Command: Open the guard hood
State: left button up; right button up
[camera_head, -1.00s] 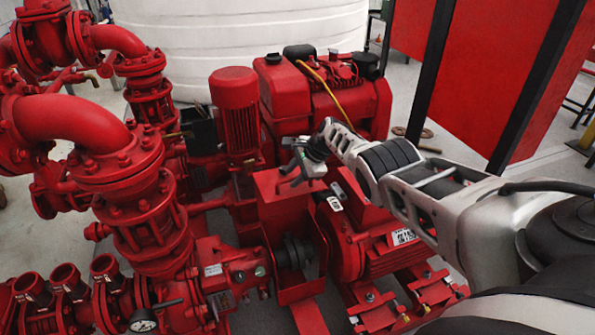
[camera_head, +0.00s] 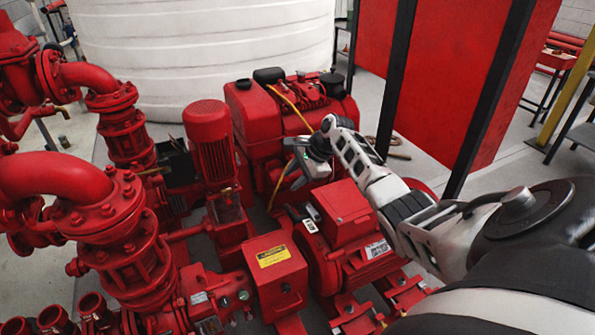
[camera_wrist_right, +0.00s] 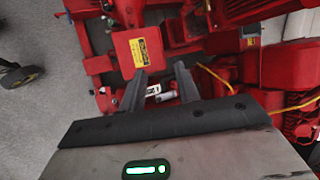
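The guard hood (camera_head: 268,278) is a red box with a yellow label on top and a small dark knob on its front. It is down, and the coupling under it is hidden. It also shows at the top of the right wrist view (camera_wrist_right: 130,50). My right gripper (camera_head: 287,168) is above and behind the hood, apart from it. In the right wrist view its two dark fingers (camera_wrist_right: 160,72) are spread with nothing between them, and the hood lies beyond and left of their tips. My left gripper is not in view.
A red motor (camera_head: 345,235) stands right of the hood, under my right arm. Red pump pipes (camera_head: 85,215) fill the left. A red upright motor (camera_head: 212,145) and a red engine with a yellow cable (camera_head: 245,115) stand behind. A white tank (camera_head: 200,60) is farther back.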

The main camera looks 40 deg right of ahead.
jog(key=shift+v, duration=0.75)
